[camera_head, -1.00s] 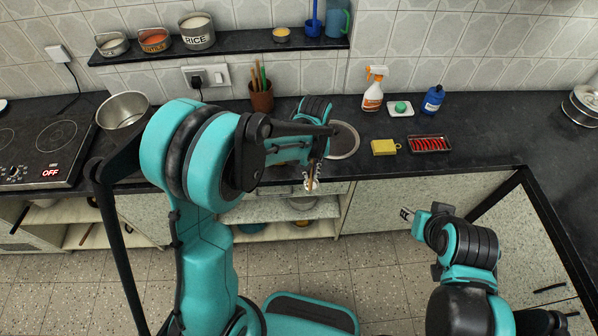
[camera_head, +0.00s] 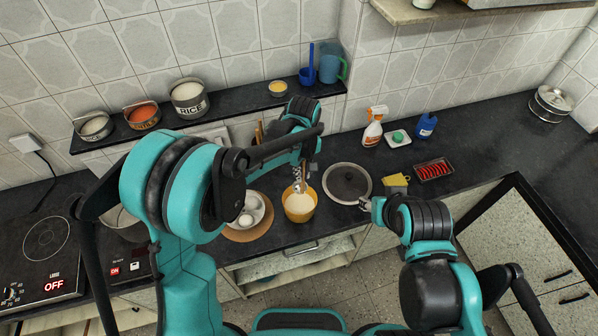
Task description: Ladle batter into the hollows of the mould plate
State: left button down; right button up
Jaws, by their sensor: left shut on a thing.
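A yellow bowl (camera_head: 300,214) of white batter (camera_head: 299,202) stands near the counter's front edge. My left gripper (camera_head: 299,184) is just above it, shut on a ladle whose handle is mostly hidden by the fingers; I cannot tell whether its cup is in the batter. Left of the bowl, the mould plate (camera_head: 262,204) sits on a round brown board (camera_head: 242,236). Pale white rounds show in its hollows, and my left arm hides its left part. My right gripper (camera_head: 370,204) is by the counter's front edge, right of the bowl; its fingers are too small to read.
A round dark lid with a steel rim (camera_head: 366,190) lies right of the bowl. A yellow sponge (camera_head: 395,180), a red-striped tray (camera_head: 434,170) and a spray bottle (camera_head: 373,127) stand further right. A cooktop (camera_head: 38,245) is at left. The right counter is mostly clear.

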aim_at(303, 182)
pick_arm(q)
jog(key=shift+d+f+b, duration=0.1)
jog(key=shift+f+b, duration=0.25)
jog(key=shift+f, duration=0.1)
notch_tip(303, 182, down, 2)
jog(key=shift+f+b, duration=0.1)
jog(key=shift+b, duration=0.55)
notch_tip(303, 182, down, 2)
jog(key=shift+f+b, duration=0.25)
jog(key=shift+b, duration=0.6)
notch_tip(303, 182, down, 9)
jog(key=b, duration=0.7)
jog(key=shift+b, duration=0.3)
jog(key=shift+r, duration=0.1)
jog(key=shift+r+p, duration=3.15)
jog(key=shift+r, duration=1.75)
